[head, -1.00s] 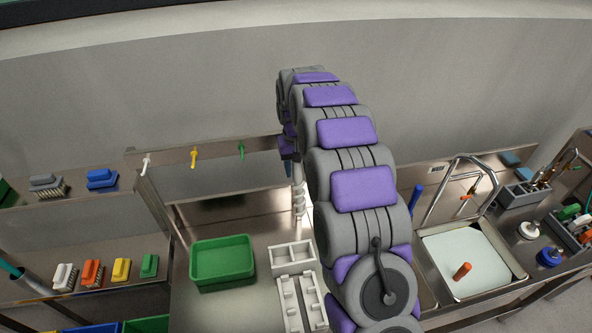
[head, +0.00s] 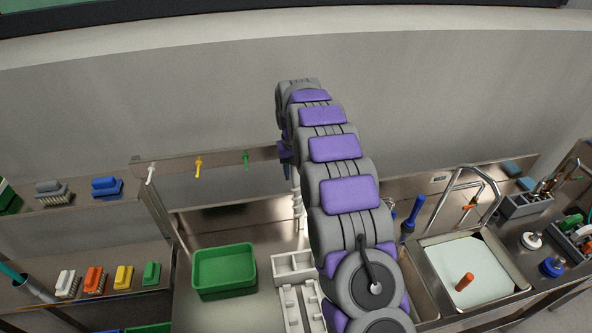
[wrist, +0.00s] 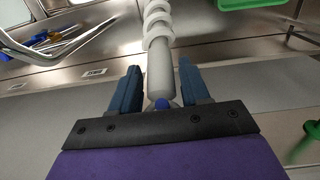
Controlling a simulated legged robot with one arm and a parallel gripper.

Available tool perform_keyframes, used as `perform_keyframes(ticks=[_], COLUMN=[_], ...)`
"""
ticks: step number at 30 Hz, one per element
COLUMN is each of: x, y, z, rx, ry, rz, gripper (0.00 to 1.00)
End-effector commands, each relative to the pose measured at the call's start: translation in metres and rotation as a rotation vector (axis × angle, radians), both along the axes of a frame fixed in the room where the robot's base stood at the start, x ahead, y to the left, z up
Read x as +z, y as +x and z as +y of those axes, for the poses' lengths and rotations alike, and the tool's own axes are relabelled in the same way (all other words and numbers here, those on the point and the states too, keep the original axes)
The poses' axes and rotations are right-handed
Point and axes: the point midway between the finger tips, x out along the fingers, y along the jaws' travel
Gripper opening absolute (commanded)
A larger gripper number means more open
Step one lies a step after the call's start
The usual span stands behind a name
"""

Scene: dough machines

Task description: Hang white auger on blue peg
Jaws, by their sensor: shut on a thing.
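The white auger (head: 298,205) hangs upright below my gripper (head: 287,150) in the head view, in front of the steel back panel. In the wrist view my gripper (wrist: 160,92) has its two blue fingers either side of the plain end of the auger (wrist: 160,68), shut on it. A small blue rounded tip (wrist: 161,103) shows at that end of the shaft. It looks like the blue peg, but I cannot tell whether it passes through the auger. In the head view my arm hides the rail beyond the green peg.
The rail carries a white peg (head: 151,172), a yellow peg (head: 198,166) and a green peg (head: 246,160). Below stand a green tray (head: 224,270) and white machine parts (head: 293,268). A sink with a tap (head: 468,268) lies to the right.

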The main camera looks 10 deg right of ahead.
Motion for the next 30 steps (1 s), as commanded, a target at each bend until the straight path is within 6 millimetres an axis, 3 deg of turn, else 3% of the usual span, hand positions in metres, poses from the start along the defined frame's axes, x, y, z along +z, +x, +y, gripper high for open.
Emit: perform_keyframes(ticks=[12, 13, 22, 30], x=[0.0002, 0.0002, 0.0002, 0.0001], y=[0.0002, 0.0002, 0.0002, 0.0002], z=[-0.0007, -0.0010, -0.0001, -0.0001], rx=[0.001, 0.000, 0.000, 0.000], ry=[0.001, 0.001, 0.000, 0.000], rz=[-0.001, -0.001, 0.000, 0.000], gripper=[0.00, 0.48, 0.76, 0.76])
